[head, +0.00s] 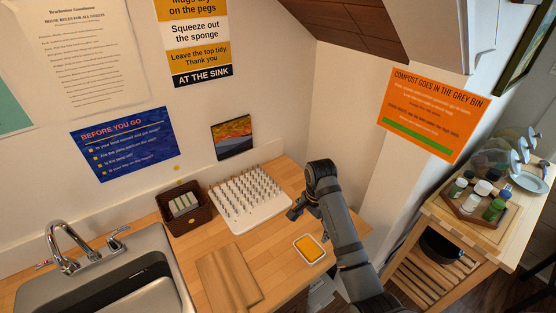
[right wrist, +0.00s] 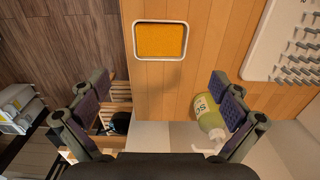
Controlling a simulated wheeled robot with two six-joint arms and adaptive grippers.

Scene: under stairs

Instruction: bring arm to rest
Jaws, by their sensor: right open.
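My right arm comes in from the lower right in the head view and bends over the wooden counter (head: 270,255). Its gripper (head: 298,207) is over the counter beside the white pegged board (head: 250,213). In the right wrist view the right gripper (right wrist: 162,100) has its fingers wide apart, with nothing held between them. A bottle of yellow-green liquid (right wrist: 207,115) shows beside the right-hand finger, partly covered by it; I cannot tell whether they touch. My left gripper is not in view.
A yellow sponge (head: 310,249) lies in a white dish near the counter's front edge. A brown basket (head: 186,212), a wooden board (head: 228,278) and the sink (head: 110,285) are farther left. A wooden cart (head: 440,213) with several jars stands right. A sloped ceiling hangs above.

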